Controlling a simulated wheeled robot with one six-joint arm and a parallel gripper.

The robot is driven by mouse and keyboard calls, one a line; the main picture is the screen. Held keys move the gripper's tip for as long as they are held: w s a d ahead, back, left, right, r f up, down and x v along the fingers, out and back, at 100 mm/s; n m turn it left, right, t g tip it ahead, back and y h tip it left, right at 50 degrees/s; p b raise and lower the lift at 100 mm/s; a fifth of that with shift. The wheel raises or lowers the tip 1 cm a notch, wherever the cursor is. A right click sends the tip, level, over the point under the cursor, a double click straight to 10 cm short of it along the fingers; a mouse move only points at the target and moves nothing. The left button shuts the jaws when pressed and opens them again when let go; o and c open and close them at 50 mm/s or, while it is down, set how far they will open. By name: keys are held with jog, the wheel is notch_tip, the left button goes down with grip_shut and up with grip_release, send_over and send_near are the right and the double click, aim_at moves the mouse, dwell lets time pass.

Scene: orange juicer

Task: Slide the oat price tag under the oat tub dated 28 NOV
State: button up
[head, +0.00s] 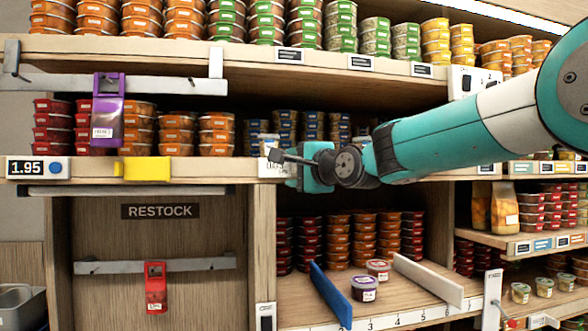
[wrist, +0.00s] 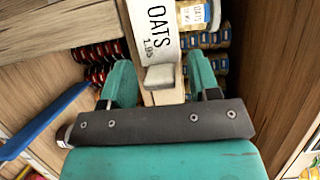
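The white oat price tag reading OATS 1.95 (wrist: 155,32) lies ahead of my gripper in the wrist view, with a pale grey block (wrist: 161,77) at its near end. In the head view the tag (head: 271,168) is at the middle shelf's front edge, partly hidden by my gripper (head: 285,160). My gripper's teal fingers (wrist: 160,88) are apart, one on each side of the block, with gaps visible. An oat tub with a white label (wrist: 194,15) stands beyond the tag. Its date is too small to read. Blue-lidded tubs (head: 285,124) stand behind in several stacks.
A yellow block (head: 146,169) and a 1.95 display (head: 25,168) are on the shelf edge at left. A purple holder (head: 106,118) hangs from a rail. Below are a blue divider (head: 330,294), a white divider (head: 428,279) and two loose tubs between them.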

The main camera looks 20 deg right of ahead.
jog(key=shift+a, duration=0.1)
jog(key=b+v, duration=1.7)
jog(key=b, duration=0.3)
jog(key=shift+s, duration=0.2)
